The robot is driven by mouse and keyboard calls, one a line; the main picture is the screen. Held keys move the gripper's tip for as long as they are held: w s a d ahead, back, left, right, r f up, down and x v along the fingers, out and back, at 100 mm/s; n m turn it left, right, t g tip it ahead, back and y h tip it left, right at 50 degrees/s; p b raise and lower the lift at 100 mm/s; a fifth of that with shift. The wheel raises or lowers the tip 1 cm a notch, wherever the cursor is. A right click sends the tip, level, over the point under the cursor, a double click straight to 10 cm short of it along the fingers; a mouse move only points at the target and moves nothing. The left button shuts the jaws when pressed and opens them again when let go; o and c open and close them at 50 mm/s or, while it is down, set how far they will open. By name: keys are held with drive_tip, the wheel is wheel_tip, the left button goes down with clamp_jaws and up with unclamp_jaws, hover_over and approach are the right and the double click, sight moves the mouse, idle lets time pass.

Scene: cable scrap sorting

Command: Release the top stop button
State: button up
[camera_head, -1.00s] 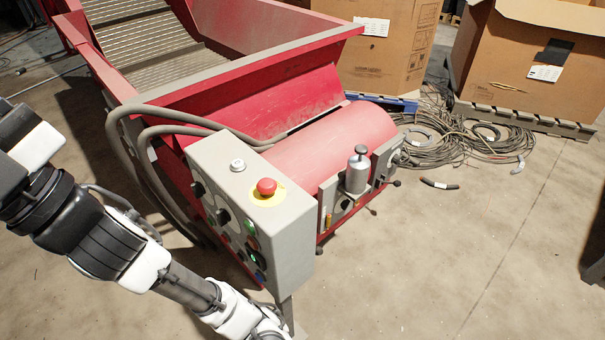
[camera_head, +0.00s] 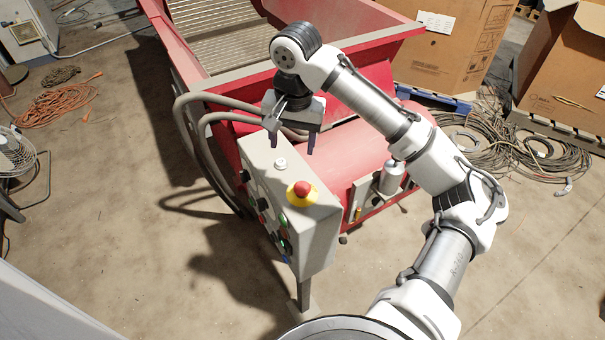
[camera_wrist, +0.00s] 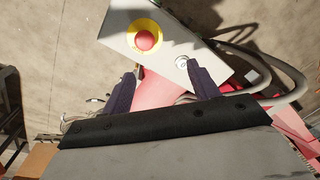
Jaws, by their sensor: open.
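The red stop button (camera_head: 302,189) sits on a yellow ring on top of the grey control box (camera_head: 318,226). It also shows in the wrist view (camera_wrist: 145,40), beyond my fingertips and a little left of centre. A small white button (camera_head: 281,164) is on the same top face, behind the red one; in the wrist view it is close to the right fingertip (camera_wrist: 182,62). My gripper (camera_head: 291,150) is open and empty. It hangs pointing down above the back end of the box, behind the red button and apart from it.
The red machine (camera_head: 215,80) stands behind the box, with grey hoses (camera_head: 190,98) curving along its left. A metal cylinder fitting (camera_head: 391,178) is right of the box. Cardboard boxes (camera_head: 452,48) and cable coils (camera_head: 480,140) lie at the back right.

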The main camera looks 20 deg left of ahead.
sight(302, 186)
drive_tip(key=shift+m+h, duration=0.3)
drive_tip(key=shift+h, duration=0.1)
drive_tip(key=f, duration=0.4)
drive_tip(key=d+f, duration=0.1)
drive_tip(key=f, duration=0.4)
drive_tip(key=d+f, duration=0.1)
drive_tip(key=f, duration=0.3)
drive_tip(key=shift+f+p, duration=0.35)
drive_tip(key=shift+c, duration=0.3)
clamp_jaws()
drive_tip(key=shift+r+p, duration=0.95)
drive_tip(key=shift+p, duration=0.15)
drive_tip(key=shift+w+f, duration=0.1)
drive_tip(key=shift+w, duration=0.05)
